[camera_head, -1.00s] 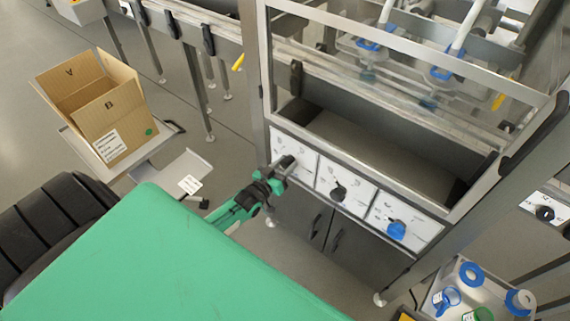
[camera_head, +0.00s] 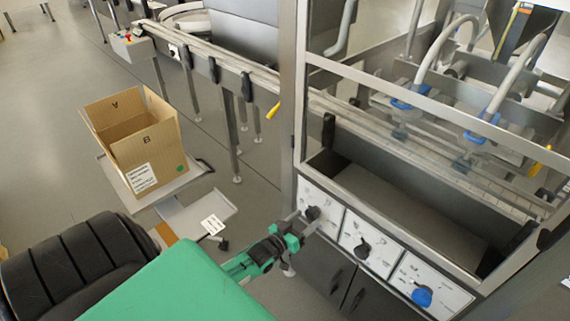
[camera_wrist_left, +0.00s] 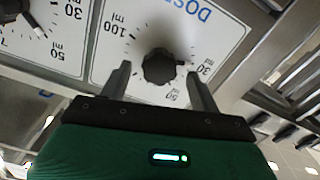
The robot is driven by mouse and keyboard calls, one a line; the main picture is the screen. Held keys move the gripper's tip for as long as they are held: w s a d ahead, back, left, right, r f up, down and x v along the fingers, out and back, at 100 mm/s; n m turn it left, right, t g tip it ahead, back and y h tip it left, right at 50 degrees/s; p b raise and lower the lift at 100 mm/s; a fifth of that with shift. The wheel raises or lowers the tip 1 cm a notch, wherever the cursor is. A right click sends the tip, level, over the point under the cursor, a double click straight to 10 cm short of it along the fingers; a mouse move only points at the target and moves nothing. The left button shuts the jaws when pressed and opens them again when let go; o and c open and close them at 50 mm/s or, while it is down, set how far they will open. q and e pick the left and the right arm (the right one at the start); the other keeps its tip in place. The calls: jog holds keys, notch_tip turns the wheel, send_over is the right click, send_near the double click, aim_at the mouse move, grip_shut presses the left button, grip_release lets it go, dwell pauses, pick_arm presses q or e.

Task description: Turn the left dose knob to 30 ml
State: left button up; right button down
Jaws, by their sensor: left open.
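The left dose knob (camera_head: 313,213) is black and sits on the leftmost white dose panel (camera_head: 327,199). In the left wrist view the knob (camera_wrist_left: 160,66) shows close up, with the panel's print rotated and the marks 100 ml, 30 and 50 around it. My left gripper (camera_head: 302,221) is in front of the panel. In the left wrist view its open fingers (camera_wrist_left: 158,73) stand on either side of the knob, with gaps visible between them and it. My right gripper is not in view.
A middle panel holds another black knob (camera_head: 362,247), and a right panel holds a blue knob (camera_head: 422,297). Metal frame posts and cabinet doors surround the panels. An open cardboard box (camera_head: 140,150) stands at the left.

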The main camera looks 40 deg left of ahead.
pick_arm(q)
jog(key=s, duration=1)
jog(key=shift+s+a+b, duration=0.35)
jog(key=shift+a+b, duration=0.05)
jog(key=shift+b, duration=0.05)
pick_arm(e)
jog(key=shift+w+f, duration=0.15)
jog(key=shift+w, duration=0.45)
